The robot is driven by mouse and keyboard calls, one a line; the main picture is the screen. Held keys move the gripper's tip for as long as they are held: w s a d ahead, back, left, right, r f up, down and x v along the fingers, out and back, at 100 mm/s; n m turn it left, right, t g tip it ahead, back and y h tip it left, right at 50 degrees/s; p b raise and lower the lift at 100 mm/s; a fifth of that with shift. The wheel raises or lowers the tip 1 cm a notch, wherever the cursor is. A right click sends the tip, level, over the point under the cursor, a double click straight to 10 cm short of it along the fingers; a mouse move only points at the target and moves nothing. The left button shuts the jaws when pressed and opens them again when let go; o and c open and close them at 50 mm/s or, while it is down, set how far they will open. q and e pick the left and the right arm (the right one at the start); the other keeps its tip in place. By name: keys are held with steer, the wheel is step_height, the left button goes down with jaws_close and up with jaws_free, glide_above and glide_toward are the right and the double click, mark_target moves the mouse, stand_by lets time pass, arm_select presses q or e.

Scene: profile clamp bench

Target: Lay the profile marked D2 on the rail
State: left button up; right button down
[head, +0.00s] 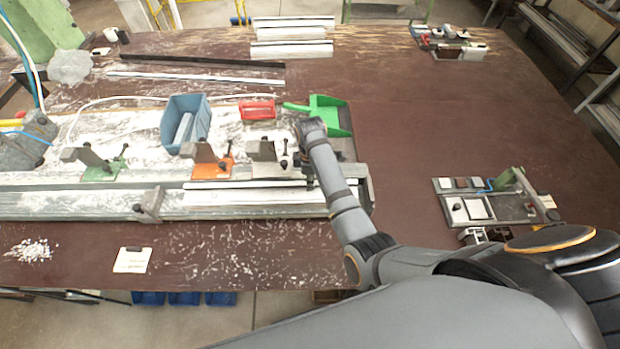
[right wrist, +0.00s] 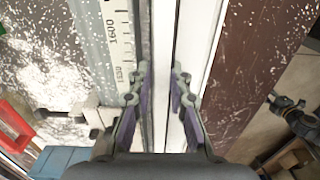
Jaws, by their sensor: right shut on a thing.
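A long white profile (head: 250,184) lies along the right part of the grey rail (head: 90,205) in the head view. My right gripper (head: 310,182) is at the profile's right end. In the right wrist view, my right gripper (right wrist: 161,75) is shut on the white profile (right wrist: 163,35), its fingers on either side. Whether the profile rests fully on the rail or is slightly above it, I cannot tell. No D2 mark is readable. A printed scale (right wrist: 122,40) runs beside it in the wrist view. My left gripper is not in view.
Green (head: 100,170), orange (head: 212,168) and grey (head: 265,165) clamps stand along the rail's back. A blue bin (head: 172,125), red tray (head: 257,110) and green scoop (head: 330,115) lie behind. More profiles (head: 290,50) lie at the back.

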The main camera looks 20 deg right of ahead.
stand_by(0.5)
steer(key=c, duration=1.2)
jaws_free()
steer(key=shift+f, duration=0.1)
steer(key=shift+o, duration=0.2)
step_height(320, 180, up, 8)
steer(key=shift+f, duration=0.25)
